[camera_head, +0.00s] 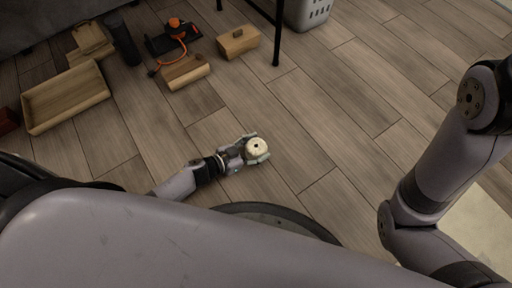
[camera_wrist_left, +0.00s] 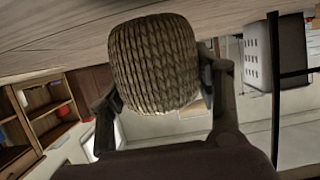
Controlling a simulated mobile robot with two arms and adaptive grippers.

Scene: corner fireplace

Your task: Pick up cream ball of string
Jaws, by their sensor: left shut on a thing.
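The cream ball of string (camera_head: 257,148) is a small, rounded roll with a dark hole in the middle of its visible face. My left gripper (camera_head: 256,150) is shut on it, with a finger on either side. In the left wrist view the ball (camera_wrist_left: 154,64) fills the upper middle, its wound strands plain to see, between the two fingers of my left gripper (camera_wrist_left: 165,90). The wood floor shows close behind it; I cannot tell how far the ball is above the floor. In the head view my right arm shows at the right, but its gripper is out of view.
A wooden tray (camera_head: 66,97) lies at the left. A wooden box (camera_head: 238,41), a wooden block (camera_head: 186,72) and an orange-and-black item (camera_head: 174,36) lie at the back. A thin black leg (camera_head: 277,48) and a white basket (camera_head: 309,13) stand beyond. The floor right of the ball is clear.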

